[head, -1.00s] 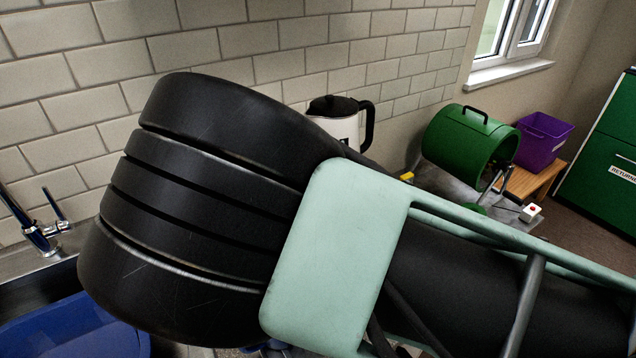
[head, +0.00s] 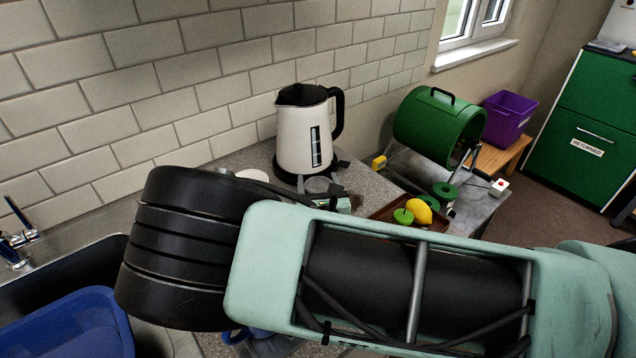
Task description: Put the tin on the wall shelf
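I cannot make out the tin in this view. I cannot pick out the wall shelf either; the tiled wall (head: 150,70) that shows is bare. My arm's black joint and pale green link cross the lower middle of the head view and hide much of the worktop. My gripper is not to be seen. Small dark, grey and pale green parts show just above my arm, in front of the kettle, too covered to identify.
A white kettle (head: 302,140) stands on the worktop (head: 372,182). Right of it are a tray with a lemon (head: 420,211), a green drum (head: 425,125), a purple bin (head: 508,117) and a green cabinet (head: 560,160). A blue basin (head: 70,325) sits in the sink at left.

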